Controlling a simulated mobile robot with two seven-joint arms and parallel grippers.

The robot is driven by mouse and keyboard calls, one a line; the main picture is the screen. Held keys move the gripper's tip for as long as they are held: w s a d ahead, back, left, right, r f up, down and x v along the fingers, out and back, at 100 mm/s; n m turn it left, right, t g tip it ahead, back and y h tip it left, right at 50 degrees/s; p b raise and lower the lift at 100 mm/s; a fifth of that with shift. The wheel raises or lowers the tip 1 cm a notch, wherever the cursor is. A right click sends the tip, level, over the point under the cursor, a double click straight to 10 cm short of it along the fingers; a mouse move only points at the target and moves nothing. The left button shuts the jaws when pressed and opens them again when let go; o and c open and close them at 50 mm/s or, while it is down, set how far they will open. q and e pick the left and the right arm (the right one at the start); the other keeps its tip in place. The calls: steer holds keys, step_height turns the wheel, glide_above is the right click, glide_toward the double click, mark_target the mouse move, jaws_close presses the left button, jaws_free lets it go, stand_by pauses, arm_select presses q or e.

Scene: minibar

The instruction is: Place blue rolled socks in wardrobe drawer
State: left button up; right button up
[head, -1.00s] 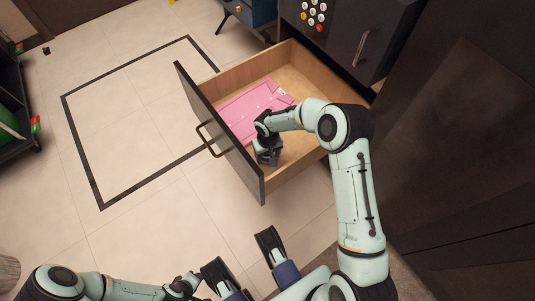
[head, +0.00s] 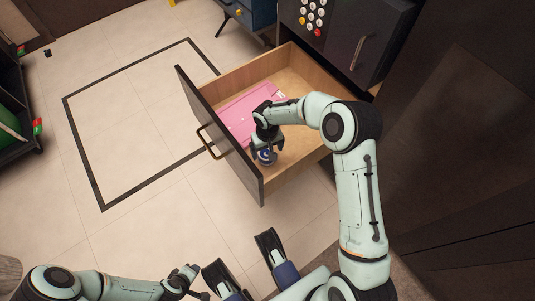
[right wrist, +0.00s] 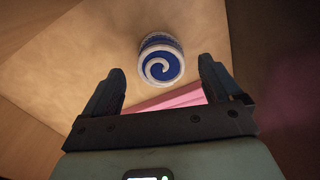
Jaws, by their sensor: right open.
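The blue rolled socks, with a white spiral on the end, lie on the drawer floor in the right wrist view (right wrist: 161,60). They show in part under my right gripper in the head view (head: 267,156). The wooden drawer (head: 291,183) is pulled open. My right gripper (head: 270,148) is inside it, above the socks. Its jaws are open, and the socks appear beyond the fingertips, apart from them. My left gripper (head: 190,280) is low at the left, outside the drawer; its jaws are too small to read.
A folded pink cloth (head: 236,117) lies in the drawer beside the socks; its edge also shows in the right wrist view (right wrist: 172,99). The drawer front (head: 222,140) has a bar handle. The tiled floor (head: 135,150) left of the drawer is clear.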

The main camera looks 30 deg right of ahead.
mark_target(267, 154)
step_height(267, 154, up, 5)
steer(key=shift+r+p, duration=0.1)
steer(key=shift+p, duration=0.4)
arm_select(q)
steer(key=shift+w+d+r, duration=0.2)
steer(key=shift+w+r, duration=0.05)
steer(key=shift+r, duration=0.35)
steer(key=shift+w+d+r, duration=0.2)
steer(key=shift+r, duration=0.4)
arm_select(e)
steer(key=shift+r, duration=0.55)
